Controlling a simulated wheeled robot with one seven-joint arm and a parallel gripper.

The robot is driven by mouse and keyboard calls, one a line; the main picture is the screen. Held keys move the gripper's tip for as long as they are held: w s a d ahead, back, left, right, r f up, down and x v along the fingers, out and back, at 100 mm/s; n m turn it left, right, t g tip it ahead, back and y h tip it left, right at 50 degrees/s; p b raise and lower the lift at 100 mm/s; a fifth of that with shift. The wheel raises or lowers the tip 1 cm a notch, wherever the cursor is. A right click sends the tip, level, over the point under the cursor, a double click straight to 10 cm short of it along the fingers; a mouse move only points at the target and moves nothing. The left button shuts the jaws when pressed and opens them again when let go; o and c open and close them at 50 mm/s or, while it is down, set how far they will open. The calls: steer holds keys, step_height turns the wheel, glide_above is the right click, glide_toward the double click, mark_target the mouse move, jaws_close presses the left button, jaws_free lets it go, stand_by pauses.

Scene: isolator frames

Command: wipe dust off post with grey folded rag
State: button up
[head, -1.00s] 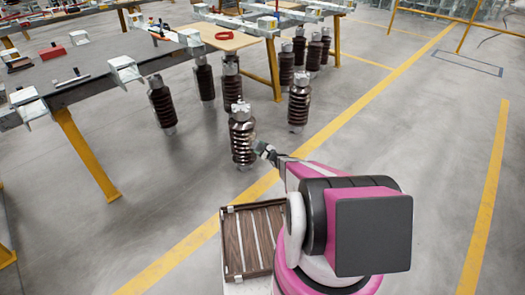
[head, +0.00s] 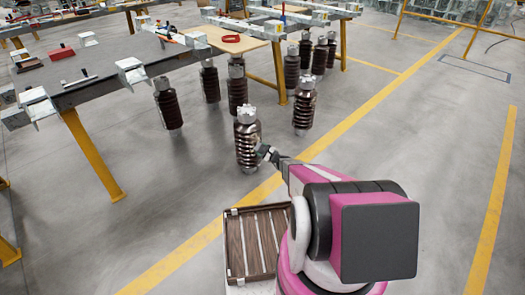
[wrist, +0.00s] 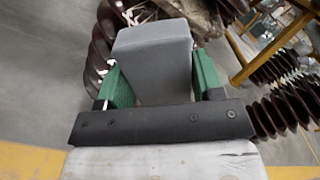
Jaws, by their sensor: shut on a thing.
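The nearest post (head: 246,143) is a dark brown ribbed insulator with a pale metal cap, standing upright on the floor in the head view. A lighter patch shows on its right side. In the wrist view its ribs (wrist: 100,55) show behind and left of the rag. My gripper (head: 264,153) is at the post's right side. Its green fingers (wrist: 160,82) are shut on the grey folded rag (wrist: 153,60). The rag's far end is close to the post; I cannot tell whether it touches. The rag hides part of the post in the wrist view.
Several similar posts stand behind, including one at right (head: 304,106) and one at left (head: 167,104). A long dark table (head: 95,65) is at left. A wooden slatted crate (head: 233,248) sits in front of me. Floor at right is clear.

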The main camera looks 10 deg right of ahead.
steer(key=shift+w+a, duration=0.45)
steer(key=shift+w, duration=0.15)
stand_by(0.3)
